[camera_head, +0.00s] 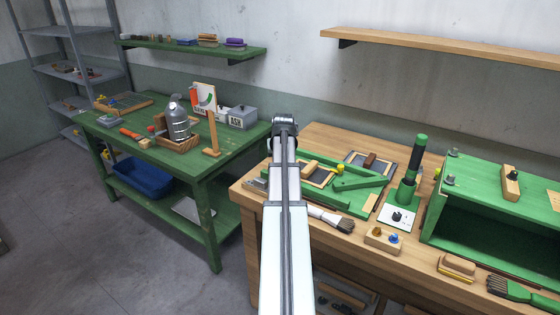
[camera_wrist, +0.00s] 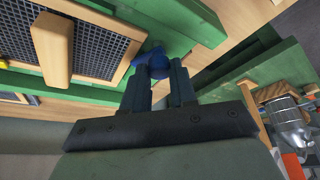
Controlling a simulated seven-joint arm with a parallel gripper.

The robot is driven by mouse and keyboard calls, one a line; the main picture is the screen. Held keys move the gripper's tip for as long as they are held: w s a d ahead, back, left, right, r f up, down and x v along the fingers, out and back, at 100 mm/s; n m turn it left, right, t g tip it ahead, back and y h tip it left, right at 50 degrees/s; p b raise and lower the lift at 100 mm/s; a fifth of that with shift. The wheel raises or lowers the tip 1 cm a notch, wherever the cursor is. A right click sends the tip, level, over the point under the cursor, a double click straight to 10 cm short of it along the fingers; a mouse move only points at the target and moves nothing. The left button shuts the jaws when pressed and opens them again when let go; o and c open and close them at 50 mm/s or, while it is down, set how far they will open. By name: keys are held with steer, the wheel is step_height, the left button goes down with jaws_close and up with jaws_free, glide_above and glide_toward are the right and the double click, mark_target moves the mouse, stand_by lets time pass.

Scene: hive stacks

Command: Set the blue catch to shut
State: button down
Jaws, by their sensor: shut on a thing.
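In the wrist view the blue catch (camera_wrist: 156,62) sits on a green board beside a wood-framed mesh panel. It has a rounded body with a short arm pointing left. My gripper (camera_wrist: 160,76) is shut on it, with the blue body between the two dark fingertips. The fingers hide part of the catch. In the head view my own arm covers the gripper and the catch. The green frame (camera_head: 350,204) with mesh panels shows just right of my arm, on the wooden bench.
A green open box (camera_head: 480,200) fills the right. A green table (camera_head: 220,165) with a grey bottle stands left.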

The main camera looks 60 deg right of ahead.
steer(key=m, duration=0.2)
steer(key=m+g+h, duration=0.1)
steer(key=m, duration=0.1)
steer(key=m+g, duration=0.1)
steer(key=m, duration=0.1)
steer(key=shift+w+m, duration=0.25)
steer(key=shift+m, duration=0.05)
steer(key=m+g, duration=0.1)
steer(key=m, duration=0.2)
steer(key=m+g, duration=0.1)
steer(key=m, duration=0.2)
steer(key=shift+w+g, duration=0.1)
steer(key=shift+g, duration=0.3)
steer(key=shift+m, duration=0.3)
steer(key=c, duration=0.9)
jaws_free()
steer(key=v, duration=1.4)
